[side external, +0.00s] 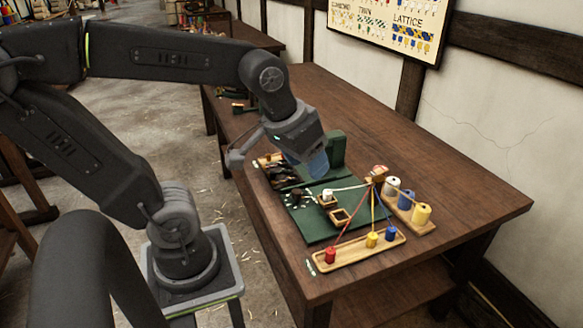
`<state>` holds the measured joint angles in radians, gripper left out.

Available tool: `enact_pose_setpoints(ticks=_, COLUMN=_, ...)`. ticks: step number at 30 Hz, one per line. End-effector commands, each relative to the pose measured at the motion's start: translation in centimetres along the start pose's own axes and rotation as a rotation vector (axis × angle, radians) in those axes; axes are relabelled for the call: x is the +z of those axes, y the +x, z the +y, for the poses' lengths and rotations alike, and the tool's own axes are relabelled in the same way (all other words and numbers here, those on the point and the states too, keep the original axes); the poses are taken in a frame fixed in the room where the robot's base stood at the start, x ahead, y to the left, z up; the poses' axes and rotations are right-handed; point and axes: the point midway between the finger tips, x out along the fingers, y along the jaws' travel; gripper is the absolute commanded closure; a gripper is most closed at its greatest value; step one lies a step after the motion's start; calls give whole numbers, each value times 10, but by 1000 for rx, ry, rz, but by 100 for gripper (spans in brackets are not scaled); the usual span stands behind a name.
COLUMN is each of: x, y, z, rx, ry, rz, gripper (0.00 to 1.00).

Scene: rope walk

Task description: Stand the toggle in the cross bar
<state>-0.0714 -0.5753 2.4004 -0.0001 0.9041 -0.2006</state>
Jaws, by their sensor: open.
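My gripper (315,165) is above the far part of the green work mat (318,234), pointing down, and is open. Its fingertips show small, pale and bluish, and I see nothing clearly between them. I cannot make out the toggle for certain at this size. I cannot pick out the cross bar for certain either. A small wooden head (377,173) stands at the mat's right edge, with white, red, yellow and blue cords running from it. My gripper is to the left of this head and apart from it.
A wooden tray (350,252) holds red (330,255), yellow (372,239) and blue (391,233) bobbins. A white bobbin (327,194) stands near a small square wooden frame (340,217). A green block (337,148) stands behind my gripper.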

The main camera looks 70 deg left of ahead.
Motion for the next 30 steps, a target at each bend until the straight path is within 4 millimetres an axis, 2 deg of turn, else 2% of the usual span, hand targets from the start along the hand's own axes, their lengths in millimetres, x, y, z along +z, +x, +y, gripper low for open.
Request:
enact_pose_setpoints(ticks=1, x=12, y=-6, z=3, rx=15, ry=77, rz=27, gripper=49)
enact_pose_setpoints(ticks=3, x=23, y=-10, z=6, rx=28, ry=165, rz=50, gripper=49)
enact_pose_setpoints(ticks=9, x=36, y=-14, z=8, rx=40, ry=268, rz=76, gripper=49)
enact_pose_setpoints(ticks=19, x=34, y=-16, z=8, rx=39, ry=267, rz=77, gripper=49)
enact_pose_setpoints(ticks=30, x=20, y=-48, z=11, rx=39, ry=265, rz=78, gripper=49)
